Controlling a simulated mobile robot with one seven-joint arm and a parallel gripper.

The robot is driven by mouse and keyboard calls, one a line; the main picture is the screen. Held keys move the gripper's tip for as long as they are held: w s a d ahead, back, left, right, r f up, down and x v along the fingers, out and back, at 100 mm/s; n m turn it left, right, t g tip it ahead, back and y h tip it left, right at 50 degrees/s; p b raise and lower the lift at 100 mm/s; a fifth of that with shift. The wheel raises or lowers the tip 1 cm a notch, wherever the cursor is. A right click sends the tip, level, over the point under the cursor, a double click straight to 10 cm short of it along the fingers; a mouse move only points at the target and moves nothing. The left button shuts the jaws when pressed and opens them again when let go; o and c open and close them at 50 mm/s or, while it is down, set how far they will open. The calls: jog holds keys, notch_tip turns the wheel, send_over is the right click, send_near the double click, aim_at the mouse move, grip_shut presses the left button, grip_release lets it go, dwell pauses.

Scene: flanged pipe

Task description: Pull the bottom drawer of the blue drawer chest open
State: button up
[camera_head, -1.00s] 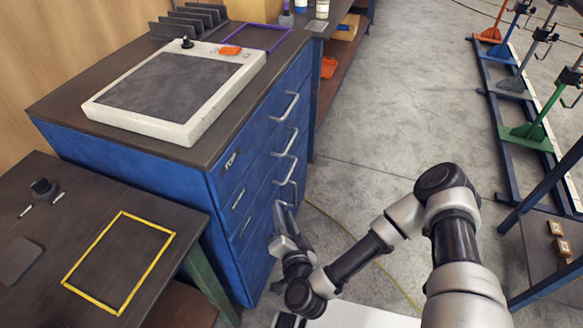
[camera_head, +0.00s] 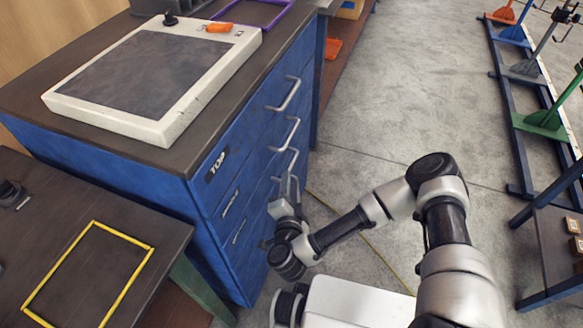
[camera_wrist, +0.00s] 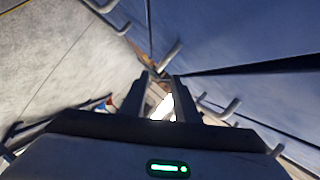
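The blue drawer chest (camera_head: 160,190) stands at the left in the head view, its drawer front facing right. Several silver bar handles run down the front; the upper one (camera_head: 284,95) and the middle ones are clear. My gripper (camera_head: 287,192) is low at the front, beside a lower handle (camera_head: 291,180) that it partly covers. The bottom drawer's face is largely hidden by my arm, and no drawer stands visibly open. In the wrist view the two fingers (camera_wrist: 164,88) are apart with a gap between them. A handle (camera_wrist: 170,57) lies just beyond the tips; contact is unclear.
A white-framed panel (camera_head: 150,125) lies on the chest top. A dark table (camera_head: 150,215) with a yellow frame (camera_head: 140,262) stands at the lower left. The concrete floor (camera_head: 410,90) right of the chest is open. A rack with coloured stands (camera_head: 545,118) is at the far right.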

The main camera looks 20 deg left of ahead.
aim_at(291, 168)
jog(key=b+x, duration=0.1)
jog(key=x, duration=0.8)
jog(key=shift+b, duration=0.4)
grip_shut()
